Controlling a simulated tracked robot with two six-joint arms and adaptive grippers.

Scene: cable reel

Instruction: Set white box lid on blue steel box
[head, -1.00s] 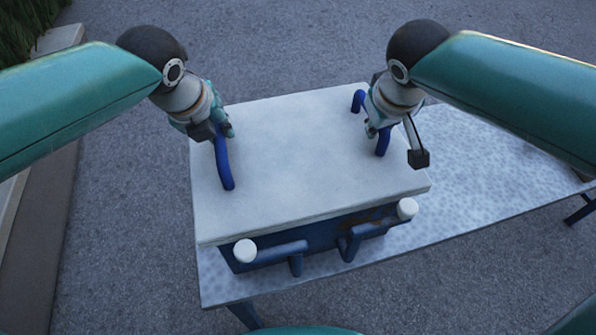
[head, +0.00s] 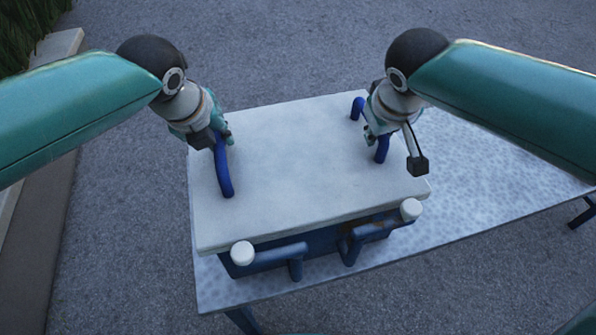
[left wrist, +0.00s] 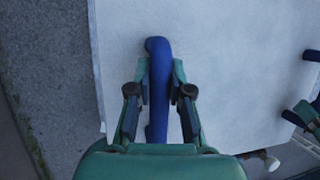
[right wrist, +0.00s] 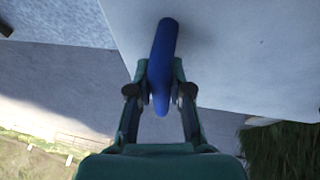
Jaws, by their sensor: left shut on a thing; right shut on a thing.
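The white box lid (head: 295,165) is a flat slab lying over the blue steel box (head: 325,240), hiding the box's top. Only the box's front side, with blue bars and two white-capped knobs, shows below the lid's front edge. I cannot tell whether the lid touches the rim. My left gripper (head: 226,138) is shut on the lid's left blue handle (head: 224,176); the left wrist view shows this handle (left wrist: 158,105) between the fingers. My right gripper (head: 373,132) is shut on the right blue handle (head: 382,152), also seen in the right wrist view (right wrist: 162,60).
The box stands on a pale speckled table (head: 480,190), with bare tabletop to its right. The table's left and front edges are close to the box. Grey paving (head: 290,50) surrounds it, with a kerb and grass at the far left.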

